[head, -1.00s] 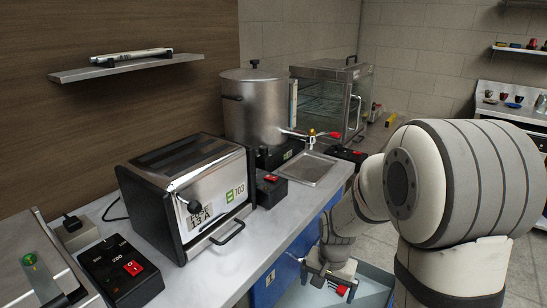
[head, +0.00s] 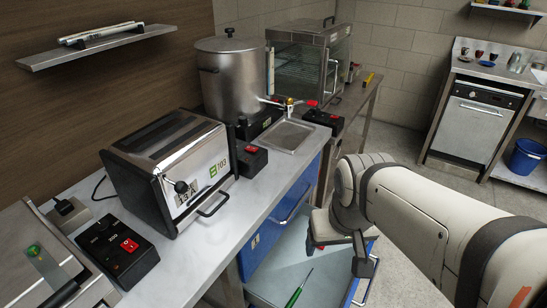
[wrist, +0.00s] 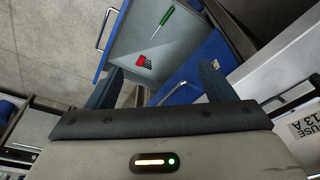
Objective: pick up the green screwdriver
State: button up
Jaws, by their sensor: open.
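The green screwdriver (head: 295,296) lies in an open drawer (head: 275,268) below the counter, near the bottom edge of the head view. Its thin shaft points up and right there. In the wrist view the screwdriver (wrist: 167,17) lies near the top, with its green handle toward the upper right. My gripper (wrist: 161,69) is open and empty, its two dark fingers spread over the drawer area. The screwdriver is beyond the fingertips, apart from them. In the head view my arm hides most of the gripper.
A red item with dark prongs (wrist: 143,62) lies in the drawer, closer to my fingers than the screwdriver. The drawer's metal handle (wrist: 107,27) is at its front edge. The counter above holds a toaster (head: 170,165), a large pot (head: 232,85) and switch boxes.

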aim_at(293, 300)
jog(key=u, duration=2.15)
jog(key=k, duration=1.45)
jog(key=z, duration=1.05)
jog(key=i, duration=1)
jog(key=z, duration=0.05)
